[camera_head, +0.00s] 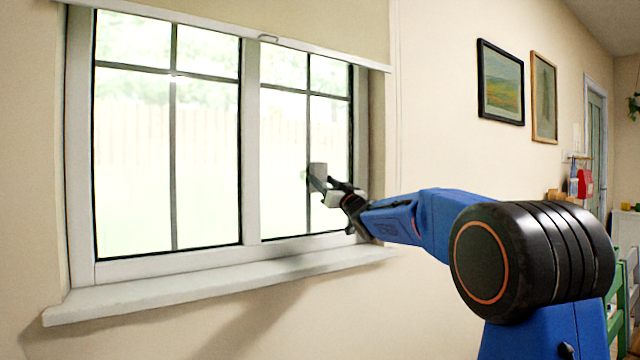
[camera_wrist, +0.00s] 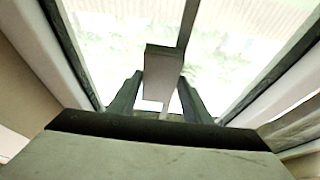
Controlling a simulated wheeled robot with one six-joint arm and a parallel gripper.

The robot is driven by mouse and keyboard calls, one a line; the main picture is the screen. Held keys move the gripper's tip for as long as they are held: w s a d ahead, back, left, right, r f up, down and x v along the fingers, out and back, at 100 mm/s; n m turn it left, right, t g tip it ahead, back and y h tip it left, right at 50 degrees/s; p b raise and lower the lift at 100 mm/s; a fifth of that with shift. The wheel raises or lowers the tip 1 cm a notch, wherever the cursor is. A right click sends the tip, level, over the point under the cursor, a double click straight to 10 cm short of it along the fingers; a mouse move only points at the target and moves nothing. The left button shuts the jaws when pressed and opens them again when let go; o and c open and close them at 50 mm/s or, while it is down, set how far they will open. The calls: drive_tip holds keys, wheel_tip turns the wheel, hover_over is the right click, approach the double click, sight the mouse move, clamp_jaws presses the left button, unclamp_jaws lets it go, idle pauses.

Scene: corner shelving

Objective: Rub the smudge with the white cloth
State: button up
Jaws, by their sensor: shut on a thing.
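The white cloth (camera_head: 318,169) looks like a small pale grey block in front of the right window pane, close to the dark upright bar. It also shows in the wrist view (camera_wrist: 163,62), between the two dark fingers. My gripper (camera_head: 323,184) is shut on it; the fingers also show in the wrist view (camera_wrist: 160,82). I cannot tell whether the cloth touches the glass. I cannot make out the smudge in either view; the cloth and gripper cover part of the pane.
The window frame (camera_head: 250,140) has dark bars and a deep white sill (camera_head: 200,289) below. A blind (camera_head: 300,22) covers the top. Two framed pictures, one dark-framed (camera_head: 501,82) and one wood-framed (camera_head: 544,97), hang on the wall to the right. The wall between window and pictures is bare.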

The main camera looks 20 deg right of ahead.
drive_tip(key=d, duration=0.1)
drive_tip(key=w+d, duration=0.1)
drive_tip(key=d, duration=0.1)
drive_tip(key=shift+w+d, duration=0.1)
drive_tip(key=shift+d, duration=0.05)
idle(0.3)
drive_tip(key=shift+s+a+f, duration=0.1)
drive_tip(key=shift+s+a, duration=0.45)
drive_tip(key=shift+a, duration=1.15)
drive_tip(key=shift+s+a+r, duration=0.1)
drive_tip(key=shift+s+a, duration=0.5)
drive_tip(key=shift+a, duration=1.1)
drive_tip(key=shift+s+a+f, duration=0.1)
drive_tip(key=shift+s+a, duration=0.45)
drive_tip(key=shift+a, duration=1.15)
drive_tip(key=shift+s+r, duration=0.1)
drive_tip(key=shift+r, duration=1.2)
drive_tip(key=w+d, duration=0.3)
drive_tip(key=d, duration=0.7)
drive_tip(key=shift+w+d, duration=0.15)
drive_tip(key=shift+w, duration=0.1)
